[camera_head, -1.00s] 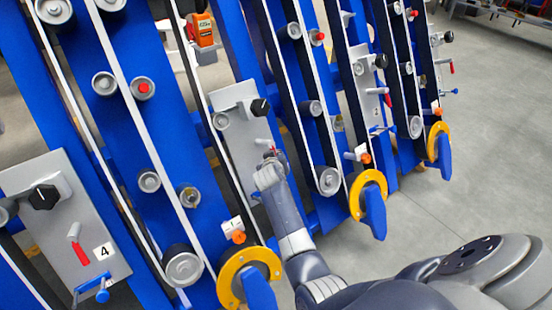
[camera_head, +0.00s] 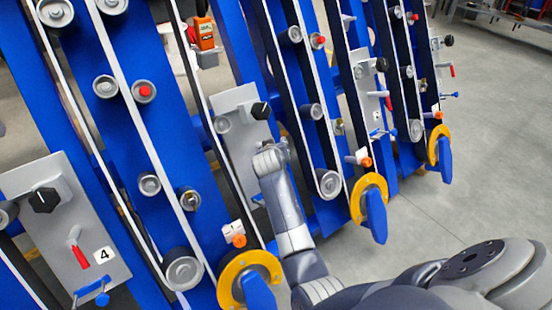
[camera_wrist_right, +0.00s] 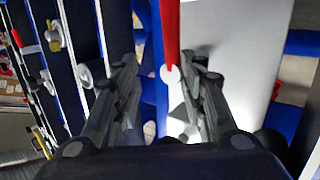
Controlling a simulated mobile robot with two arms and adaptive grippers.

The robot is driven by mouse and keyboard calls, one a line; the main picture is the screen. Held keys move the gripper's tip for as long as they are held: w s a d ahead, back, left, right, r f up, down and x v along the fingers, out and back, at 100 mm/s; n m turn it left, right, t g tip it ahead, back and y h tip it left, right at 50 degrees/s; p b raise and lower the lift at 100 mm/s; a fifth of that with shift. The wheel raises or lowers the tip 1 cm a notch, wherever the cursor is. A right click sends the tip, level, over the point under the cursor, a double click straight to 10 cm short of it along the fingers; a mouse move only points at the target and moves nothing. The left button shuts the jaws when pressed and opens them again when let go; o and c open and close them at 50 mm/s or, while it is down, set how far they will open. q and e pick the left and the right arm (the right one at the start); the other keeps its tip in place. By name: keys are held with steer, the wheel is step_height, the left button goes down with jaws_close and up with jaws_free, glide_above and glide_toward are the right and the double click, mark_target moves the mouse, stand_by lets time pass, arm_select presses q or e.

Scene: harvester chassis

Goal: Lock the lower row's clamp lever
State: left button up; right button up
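My right arm reaches up from the bottom right in the head view, and its gripper (camera_head: 280,148) is at the middle grey clamp panel (camera_head: 228,104), covering that panel's lever. In the right wrist view, the right gripper (camera_wrist_right: 166,85) is open, with a finger on each side. A red clamp lever (camera_wrist_right: 170,35) with a round pale end shows in the gap between the fingers, in front of the pale panel (camera_wrist_right: 235,70). I cannot tell whether a finger touches it. My left gripper is not in view.
Another panel, marked 4 (camera_head: 105,253), has a red lever (camera_head: 80,256) at the left. More panels with red levers (camera_head: 388,102) stand to the right. Yellow rings with blue handles (camera_head: 258,291) stick out low along the blue frames. The grey floor (camera_head: 490,150) at right is clear.

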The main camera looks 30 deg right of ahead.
steer(key=r, duration=0.4)
steer(key=shift+d, duration=0.2)
steer(key=shift+f, duration=0.2)
